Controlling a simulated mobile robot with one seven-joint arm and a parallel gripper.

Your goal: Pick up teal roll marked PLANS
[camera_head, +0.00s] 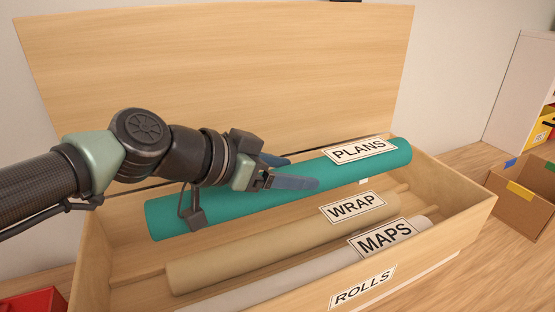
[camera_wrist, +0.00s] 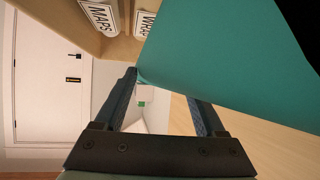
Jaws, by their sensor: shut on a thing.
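The teal roll marked PLANS (camera_head: 336,174) lies along the back of the open wooden chest, its right end higher than its left and near the chest's right rim. My gripper (camera_head: 292,172) is at the middle of the roll, shut on it. In the wrist view the teal roll (camera_wrist: 225,65) fills the upper right, between and beyond the fingers of my gripper (camera_wrist: 165,100). The exact contact of the far finger is hidden in the head view. I cannot tell whether the roll is clear of the chest's inside everywhere.
The chest (camera_head: 470,205) also holds a tan roll marked WRAP (camera_head: 300,235) and a pale roll marked MAPS (camera_head: 300,282). Its raised lid (camera_head: 220,60) stands behind. A cardboard box (camera_head: 520,205) is at right, a red bin (camera_head: 35,300) at lower left.

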